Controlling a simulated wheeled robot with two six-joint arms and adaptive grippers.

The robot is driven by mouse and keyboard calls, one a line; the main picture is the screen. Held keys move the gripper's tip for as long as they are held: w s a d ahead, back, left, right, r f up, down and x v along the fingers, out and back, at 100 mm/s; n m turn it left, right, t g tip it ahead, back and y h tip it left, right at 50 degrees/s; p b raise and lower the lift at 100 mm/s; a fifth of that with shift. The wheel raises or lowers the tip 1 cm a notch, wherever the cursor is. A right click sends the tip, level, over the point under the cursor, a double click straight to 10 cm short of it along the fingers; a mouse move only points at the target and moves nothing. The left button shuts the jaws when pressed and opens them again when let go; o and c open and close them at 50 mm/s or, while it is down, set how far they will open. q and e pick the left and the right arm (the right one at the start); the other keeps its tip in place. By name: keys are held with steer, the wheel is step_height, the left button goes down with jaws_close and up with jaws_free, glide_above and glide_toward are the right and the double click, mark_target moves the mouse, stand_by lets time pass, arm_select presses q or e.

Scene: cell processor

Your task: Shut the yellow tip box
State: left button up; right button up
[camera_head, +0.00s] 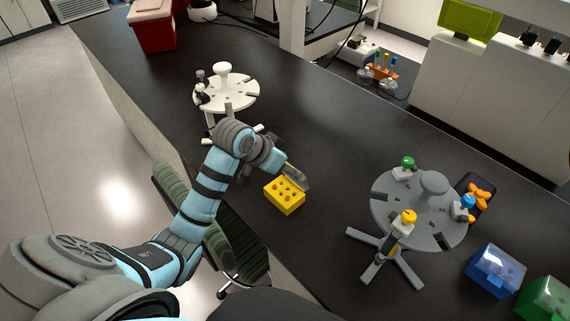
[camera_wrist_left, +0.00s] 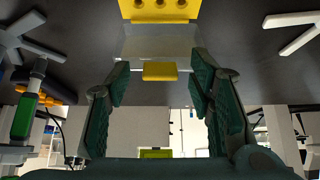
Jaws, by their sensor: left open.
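The yellow tip box (camera_head: 285,197) sits on the black bench near its front edge, with holes in its top. Its clear lid (camera_head: 296,177) stands raised at the far side of the box. In the left wrist view the box (camera_wrist_left: 160,12) shows at the top edge, with the clear lid (camera_wrist_left: 160,45) and its yellow tab (camera_wrist_left: 160,71) below it. My left gripper (camera_wrist_left: 160,85) is open, with a green-padded finger on either side of the tab; I cannot tell any contact. In the head view the left gripper (camera_head: 284,160) is beside the lid, partly hidden by its own wrist.
A grey round pipette stand (camera_head: 425,215) is to the right, with blue (camera_head: 495,270) and green (camera_head: 546,300) boxes beyond it. A white round stand (camera_head: 226,92) is behind my left arm. The bench between box and grey stand is clear.

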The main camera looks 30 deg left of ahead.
arm_select(q)
steer(key=v, duration=1.2)
